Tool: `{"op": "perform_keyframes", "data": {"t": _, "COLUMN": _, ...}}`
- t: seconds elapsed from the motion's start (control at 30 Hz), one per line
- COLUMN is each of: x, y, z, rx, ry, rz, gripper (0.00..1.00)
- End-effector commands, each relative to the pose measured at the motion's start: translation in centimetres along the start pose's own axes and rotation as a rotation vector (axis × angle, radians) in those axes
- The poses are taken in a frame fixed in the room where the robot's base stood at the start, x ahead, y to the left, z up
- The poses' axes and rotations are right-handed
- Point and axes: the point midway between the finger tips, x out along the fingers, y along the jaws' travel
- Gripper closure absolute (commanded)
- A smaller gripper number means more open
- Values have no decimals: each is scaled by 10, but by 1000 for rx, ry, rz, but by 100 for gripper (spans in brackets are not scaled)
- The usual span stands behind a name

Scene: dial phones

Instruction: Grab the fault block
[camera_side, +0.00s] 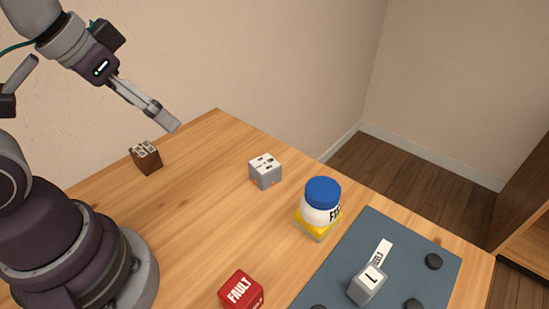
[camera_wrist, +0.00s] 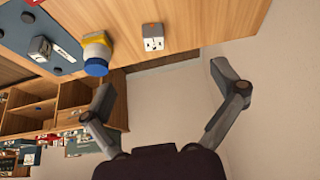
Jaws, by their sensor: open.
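The fault block (camera_side: 241,291) is a red cube with white "FAULT" lettering, on the table at the bottom edge of the side view, partly cut off. My gripper (camera_side: 172,125) is raised above the back left of the table, well away from the red block. In the wrist view my gripper's two fingers (camera_wrist: 163,95) are spread wide with nothing between them.
A brown block (camera_side: 146,157) and a white-grey block (camera_side: 265,171) stand on the wooden table (camera_side: 200,215). A blue-lidded jar (camera_side: 322,203) stands right of them. A dark mat (camera_side: 335,262) holds a grey block (camera_side: 367,284) marked 1 and black discs. The table's middle is clear.

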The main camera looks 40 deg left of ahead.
Motion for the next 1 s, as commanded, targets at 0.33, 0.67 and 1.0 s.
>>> {"op": "perform_keyframes", "data": {"t": 0.33, "x": 0, "y": 0, "z": 0, "rx": 0, "ry": 0, "rz": 0, "gripper": 22}}
{"op": "perform_keyframes", "data": {"t": 0.67, "x": 10, "y": 22, "z": -3, "rx": 187, "ry": -69, "rz": 53, "gripper": 22}}
{"op": "perform_keyframes", "data": {"t": 1.0, "x": 67, "y": 162, "z": 57, "rx": 1298, "ry": -356, "rz": 330, "gripper": 22}}
